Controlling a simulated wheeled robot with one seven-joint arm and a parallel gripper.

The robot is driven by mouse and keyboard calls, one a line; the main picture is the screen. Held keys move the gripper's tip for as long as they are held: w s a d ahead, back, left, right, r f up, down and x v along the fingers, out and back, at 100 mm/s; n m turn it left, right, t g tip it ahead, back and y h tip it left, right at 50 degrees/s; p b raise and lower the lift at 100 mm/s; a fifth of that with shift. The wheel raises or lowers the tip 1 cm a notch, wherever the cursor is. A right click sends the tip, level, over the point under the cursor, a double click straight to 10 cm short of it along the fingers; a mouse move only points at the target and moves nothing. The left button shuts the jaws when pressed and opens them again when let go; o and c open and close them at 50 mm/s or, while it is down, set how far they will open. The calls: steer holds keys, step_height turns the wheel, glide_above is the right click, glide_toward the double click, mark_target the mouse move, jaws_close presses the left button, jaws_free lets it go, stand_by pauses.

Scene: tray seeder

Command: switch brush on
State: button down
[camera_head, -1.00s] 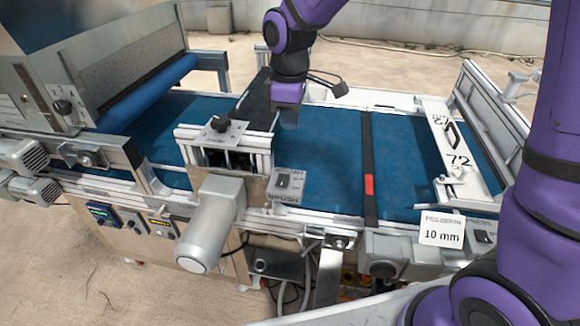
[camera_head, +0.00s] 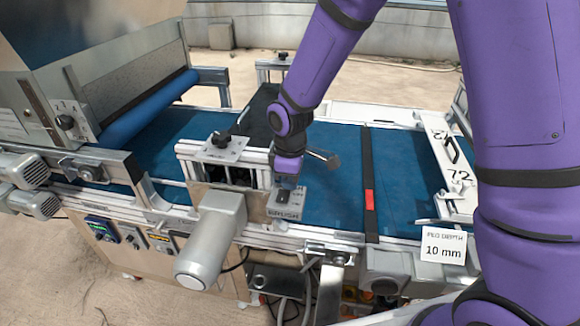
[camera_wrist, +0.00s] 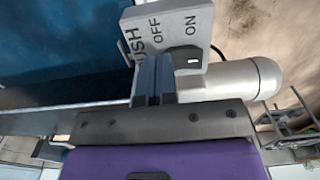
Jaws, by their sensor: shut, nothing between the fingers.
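The brush switch box (camera_head: 287,213) is a grey block labelled BRUSH on the front rail of the machine, right of the brush motor. In the wrist view the box (camera_wrist: 170,12) shows the words OFF and ON. A dark rocker (camera_wrist: 187,61) with a small pale mark shows on the ON side. My gripper (camera_head: 286,183) is shut and empty, over the box. In the wrist view its fingertips (camera_wrist: 153,62) are at the OFF side of the rocker and hide that part. I cannot tell whether they touch it.
The grey motor cylinder (camera_head: 211,243) sticks out at the front, left of the box. The brush bracket (camera_head: 225,150) stands close to my gripper. The blue belt (camera_head: 335,180) lies behind. A PEG DEPTH 10 mm sign (camera_head: 443,245) stands at the right.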

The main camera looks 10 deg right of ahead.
steer(key=shift+f, duration=0.5)
steer(key=shift+f, duration=0.2)
steer(key=shift+r, duration=0.2)
steer(key=shift+r, duration=0.65)
step_height(320, 180, up, 11)
steer(key=shift+w, duration=0.2)
stand_by(0.5)
